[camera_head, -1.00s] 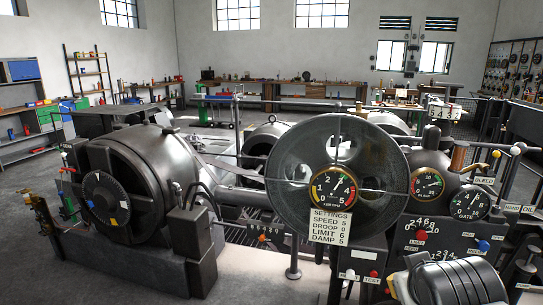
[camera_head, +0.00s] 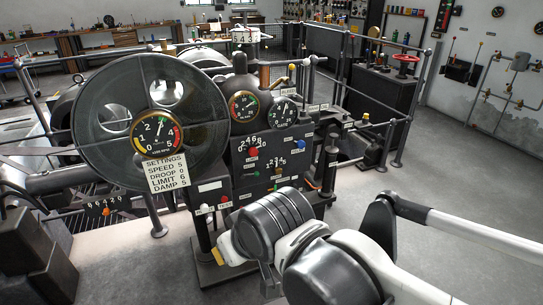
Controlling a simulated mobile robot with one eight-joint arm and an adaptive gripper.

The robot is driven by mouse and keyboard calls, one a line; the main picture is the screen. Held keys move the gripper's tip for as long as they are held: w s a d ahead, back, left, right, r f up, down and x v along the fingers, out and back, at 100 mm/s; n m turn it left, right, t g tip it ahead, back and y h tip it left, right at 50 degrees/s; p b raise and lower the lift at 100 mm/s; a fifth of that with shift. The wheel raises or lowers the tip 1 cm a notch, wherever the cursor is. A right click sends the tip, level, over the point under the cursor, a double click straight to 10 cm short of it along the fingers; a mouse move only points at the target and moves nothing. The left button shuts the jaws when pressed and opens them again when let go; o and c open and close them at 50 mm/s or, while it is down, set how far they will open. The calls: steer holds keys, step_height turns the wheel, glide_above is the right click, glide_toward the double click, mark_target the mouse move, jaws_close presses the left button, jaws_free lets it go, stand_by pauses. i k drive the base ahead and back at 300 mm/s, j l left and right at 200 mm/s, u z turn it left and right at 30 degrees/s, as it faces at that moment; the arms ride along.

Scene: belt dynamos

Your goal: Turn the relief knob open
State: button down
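I cannot tell for sure which control is the relief knob, because most labels are too small to read. A yellow-brown handle (camera_head: 292,67) stands up near the BLEED plate (camera_head: 288,92). My arm crosses the lower right foreground, its white and dark links in front of the panel's lower edge.
A large dark disc (camera_head: 95,150) with a dial and a settings card stands left of the panel. Railings (camera_head: 432,80) and a black cabinet with a red handwheel (camera_head: 406,59) stand at the right back. Pipes run along the right wall. The floor at right (camera_head: 460,200) is clear.

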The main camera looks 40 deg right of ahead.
mark_target(300, 145)
steer(key=z, duration=1.25)
steer(key=i+l, duration=0.15)
steer(key=i, duration=0.15)
steer(key=i+l+u, duration=0.15)
steer(key=i, duration=0.15)
